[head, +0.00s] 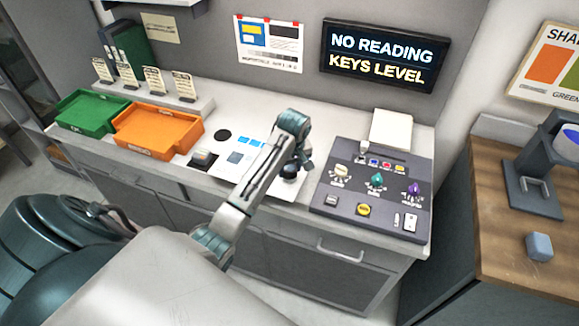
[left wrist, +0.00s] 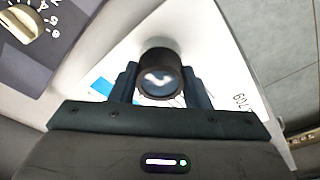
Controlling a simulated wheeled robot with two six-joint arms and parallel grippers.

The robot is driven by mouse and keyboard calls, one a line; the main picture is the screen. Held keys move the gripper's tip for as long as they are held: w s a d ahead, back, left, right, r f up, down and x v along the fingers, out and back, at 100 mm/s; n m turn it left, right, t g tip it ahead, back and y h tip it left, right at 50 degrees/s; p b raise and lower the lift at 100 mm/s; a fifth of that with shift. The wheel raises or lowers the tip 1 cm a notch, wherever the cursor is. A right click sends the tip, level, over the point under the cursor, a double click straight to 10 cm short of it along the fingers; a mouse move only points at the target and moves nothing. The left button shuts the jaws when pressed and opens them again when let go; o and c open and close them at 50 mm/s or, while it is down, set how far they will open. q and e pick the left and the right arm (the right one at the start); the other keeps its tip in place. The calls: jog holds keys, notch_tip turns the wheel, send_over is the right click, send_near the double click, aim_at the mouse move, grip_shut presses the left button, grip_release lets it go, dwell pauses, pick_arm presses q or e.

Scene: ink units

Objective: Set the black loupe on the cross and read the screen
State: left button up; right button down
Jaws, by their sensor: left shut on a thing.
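The black loupe (left wrist: 160,62) is between the two fingers of my left gripper (left wrist: 159,88) in the left wrist view, its round lens facing the camera. In the head view my left gripper (head: 297,160) points down over the right end of the white printed sheet (head: 233,168), with the dark loupe (head: 289,173) under it. I cannot tell whether the loupe touches the sheet. I cannot make out the cross. The wall screen (head: 385,55) reads "NO READING" and "KEYS LEVEL". My right gripper is not in view.
Right of the loupe is a dark console (head: 372,190) with several knobs and keys. Left are an orange tray (head: 157,131), a green tray (head: 92,113) and a small grey device (head: 202,158).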

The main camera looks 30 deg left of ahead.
pick_arm(q)
jog(key=shift+a, duration=0.15)
jog(key=shift+a+f, duration=0.15)
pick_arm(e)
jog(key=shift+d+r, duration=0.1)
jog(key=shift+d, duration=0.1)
pick_arm(q)
jog(key=shift+f, duration=0.2)
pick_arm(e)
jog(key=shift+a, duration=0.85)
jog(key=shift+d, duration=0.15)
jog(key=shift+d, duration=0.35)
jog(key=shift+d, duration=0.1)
